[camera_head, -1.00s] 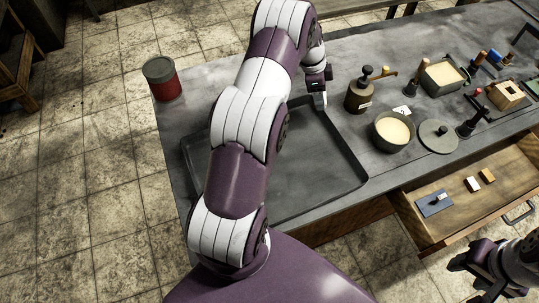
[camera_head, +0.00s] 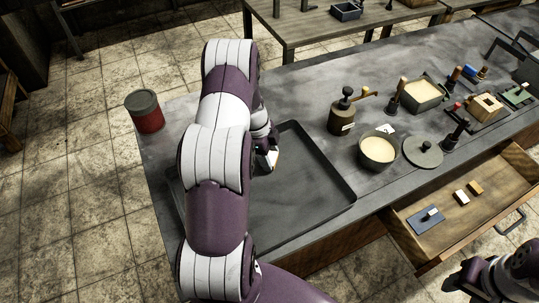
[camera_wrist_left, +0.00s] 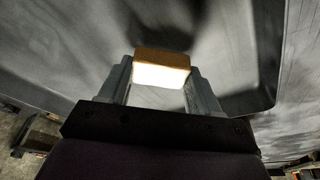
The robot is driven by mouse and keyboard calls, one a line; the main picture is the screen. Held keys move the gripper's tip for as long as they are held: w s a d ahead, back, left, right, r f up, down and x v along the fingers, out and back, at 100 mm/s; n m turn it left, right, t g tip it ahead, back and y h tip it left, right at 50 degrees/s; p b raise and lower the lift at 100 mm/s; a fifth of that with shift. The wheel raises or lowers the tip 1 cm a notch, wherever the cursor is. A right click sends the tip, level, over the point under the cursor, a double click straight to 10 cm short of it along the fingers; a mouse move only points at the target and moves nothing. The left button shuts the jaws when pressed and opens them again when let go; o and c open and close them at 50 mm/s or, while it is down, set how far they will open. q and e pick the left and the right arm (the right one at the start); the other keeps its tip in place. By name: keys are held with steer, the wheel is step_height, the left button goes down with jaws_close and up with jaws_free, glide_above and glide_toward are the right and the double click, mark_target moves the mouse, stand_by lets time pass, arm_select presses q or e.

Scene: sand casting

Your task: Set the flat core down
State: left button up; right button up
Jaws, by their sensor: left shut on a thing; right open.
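The flat core (camera_wrist_left: 161,67) is a small block with a tan-brown side and a pale face, held between the two fingers in the left wrist view. My left gripper (camera_wrist_left: 160,80) is shut on it. In the head view, my left gripper (camera_head: 268,156) is over the left part of the shallow dark tray (camera_head: 312,185), with a pale bit of the core showing at its tips. A dark shadow lies beside the core in the wrist view; I cannot tell its exact height above the tray. My right gripper (camera_head: 458,284) is open and empty at the lower right, past the drawer.
A red can (camera_head: 146,113) stands at the bench's left end. Right of the tray are a brown oil can (camera_head: 342,118), a bowl (camera_head: 378,151) of pale sand and a round lid (camera_head: 422,152). An open drawer (camera_head: 460,225) holds small blocks. The tray's right part is clear.

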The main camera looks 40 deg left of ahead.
arm_select(q)
steer(key=shift+w+a+f, duration=0.1)
steer(key=shift+a+f, duration=0.05)
steer(key=shift+f, duration=0.55)
steer(key=shift+f, duration=0.1)
steer(key=o, duration=1.1)
